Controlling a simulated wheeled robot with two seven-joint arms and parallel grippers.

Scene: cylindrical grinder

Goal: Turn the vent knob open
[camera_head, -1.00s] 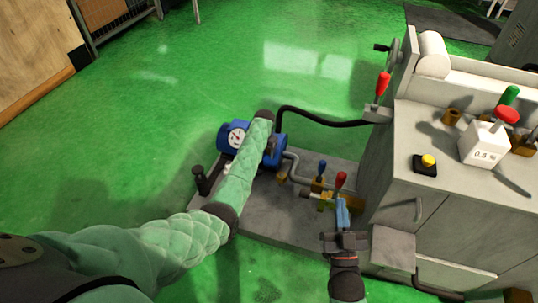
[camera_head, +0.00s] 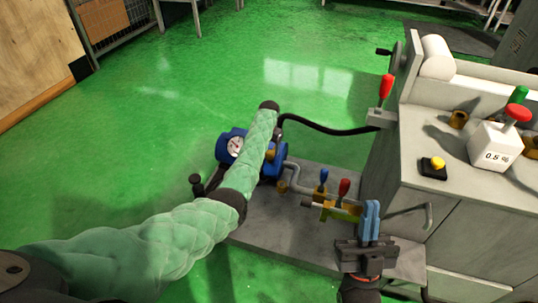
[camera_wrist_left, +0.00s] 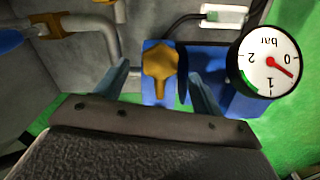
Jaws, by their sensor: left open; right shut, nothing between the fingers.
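The yellow vent knob (camera_wrist_left: 158,75) sits on a blue body in the left wrist view, its narrow handle toward the gripper. My left gripper (camera_wrist_left: 160,80) is open, one blue-grey finger on each side of the knob in the picture. I cannot tell how deep the fingers reach or whether they touch it. In the head view the left forearm hides that gripper; a yellow part, probably the knob, shows beside it (camera_head: 271,155). My right gripper (camera_head: 370,210) is shut and empty, by the cabinet's front, right of the red-handled valve.
A pressure gauge (camera_wrist_left: 270,63) beside the knob has its red needle between 0 and 1 bar; it also shows in the head view (camera_head: 236,145). Blue (camera_head: 322,176) and red (camera_head: 344,187) valve levers stand near the right gripper. A grey cabinet (camera_head: 460,195) blocks the right side.

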